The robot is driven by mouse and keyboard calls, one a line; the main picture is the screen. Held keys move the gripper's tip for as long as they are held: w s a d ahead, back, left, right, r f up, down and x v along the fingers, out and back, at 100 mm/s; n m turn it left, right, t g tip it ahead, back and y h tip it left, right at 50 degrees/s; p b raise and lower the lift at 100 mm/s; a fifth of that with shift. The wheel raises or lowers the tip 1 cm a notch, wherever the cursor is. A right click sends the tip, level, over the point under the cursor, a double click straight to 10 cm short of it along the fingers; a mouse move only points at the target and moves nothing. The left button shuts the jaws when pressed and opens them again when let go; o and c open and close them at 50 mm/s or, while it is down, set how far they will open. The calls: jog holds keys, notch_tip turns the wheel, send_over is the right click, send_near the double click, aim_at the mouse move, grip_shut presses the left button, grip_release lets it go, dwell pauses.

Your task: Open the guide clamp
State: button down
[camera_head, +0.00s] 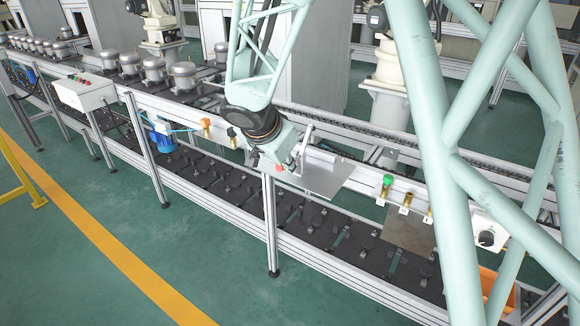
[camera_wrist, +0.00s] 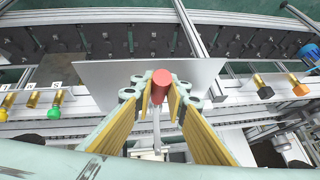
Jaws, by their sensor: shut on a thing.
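The guide clamp's lever shows in the wrist view as a silver rod (camera_wrist: 156,130) with a red grip (camera_wrist: 160,76) at its end. My gripper (camera_wrist: 160,92) has its yellow-padded fingers on both sides of the red grip, shut on it. In the head view my gripper (camera_head: 284,158) is low over the conveyor's front rail, beside a flat metal plate (camera_head: 325,176). The plate also lies behind the grip in the wrist view (camera_wrist: 105,75). The clamp's base is largely hidden by my gripper.
Brass fittings with a green cap (camera_head: 387,181) and an orange cap (camera_head: 206,125) stand along the rail. A white switch box (camera_head: 489,232) is at the right. Silver compressors (camera_head: 182,74) stand on the line at the upper left. The green floor in front is clear.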

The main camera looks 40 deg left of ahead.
jog(key=shift+f, duration=0.1)
dwell(0.3)
jog(key=c, duration=2.5)
grip_release()
jog(key=shift+c, duration=0.2)
jog(key=shift+w+d+r+g+p, duration=0.1)
jog(key=shift+w+r+g+p, duration=0.2)
jog(key=shift+p, duration=0.4)
